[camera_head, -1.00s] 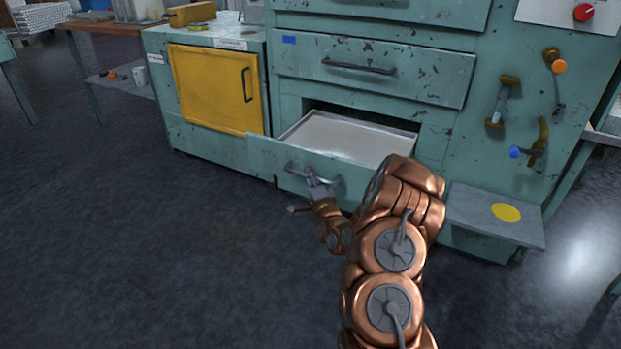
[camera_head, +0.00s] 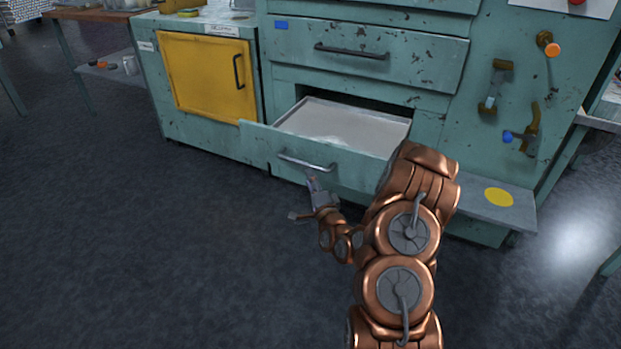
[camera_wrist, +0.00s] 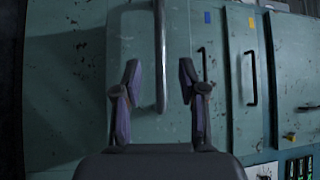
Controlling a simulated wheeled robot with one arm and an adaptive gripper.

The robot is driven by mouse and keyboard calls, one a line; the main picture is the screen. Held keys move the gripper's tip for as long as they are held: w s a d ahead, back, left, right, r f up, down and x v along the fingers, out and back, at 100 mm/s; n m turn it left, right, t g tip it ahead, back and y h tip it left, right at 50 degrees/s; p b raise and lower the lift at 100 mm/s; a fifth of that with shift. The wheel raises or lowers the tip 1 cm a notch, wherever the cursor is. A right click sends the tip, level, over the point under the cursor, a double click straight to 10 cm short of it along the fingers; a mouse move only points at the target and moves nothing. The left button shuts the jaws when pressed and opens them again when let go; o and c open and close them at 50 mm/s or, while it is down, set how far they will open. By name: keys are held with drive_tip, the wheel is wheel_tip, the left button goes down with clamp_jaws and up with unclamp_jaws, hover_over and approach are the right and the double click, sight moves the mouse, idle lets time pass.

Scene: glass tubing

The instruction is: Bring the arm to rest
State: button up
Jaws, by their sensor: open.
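My gripper (camera_head: 303,198) is open and empty, in front of and a little below the handle (camera_head: 300,163) of the pulled-out lower drawer (camera_head: 262,143). In the head view, I see a small gap between its fingers and the handle. In the wrist view, my gripper (camera_wrist: 158,82) shows both fingers spread, with the drawer handle (camera_wrist: 160,50) appearing between them but beyond. The drawer stands open, and its pale interior (camera_head: 340,125) looks empty. My copper arm reaches from the lower right toward the drawer.
A closed drawer (camera_head: 365,62) is above the open one. A yellow cabinet door (camera_head: 205,75) is shut at left. A low shelf with a yellow disc (camera_head: 499,197) juts out at right, near my arm. Valves (camera_head: 520,140) hang on the right panel. The floor at left is clear.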

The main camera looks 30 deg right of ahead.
idle(0.4)
drive_tip(key=s+a+r+n+g+y+p, duration=0.3)
drive_tip(key=a+r+n+g+y+p, duration=0.2)
drive_tip(key=a+r+n+g+p, duration=0.55)
drive_tip(key=s+a+r+n+g+p, duration=0.2)
drive_tip(key=s+r+p, duration=0.4)
drive_tip(key=s+r, duration=0.5)
drive_tip(key=s+a+r+n+g+p, duration=0.3)
drive_tip(key=s+a+r+g+p, duration=0.2)
drive_tip(key=s+r, duration=0.6)
drive_tip(key=s+a+r+n+g+p, duration=0.3)
drive_tip(key=s+a+r+p, duration=0.3)
drive_tip(key=s, duration=1.2)
wheel_tip(320, 180, up, 5)
drive_tip(key=p, duration=0.3)
drive_tip(key=shift+s+h, duration=0.2)
drive_tip(key=shift+h, duration=0.1)
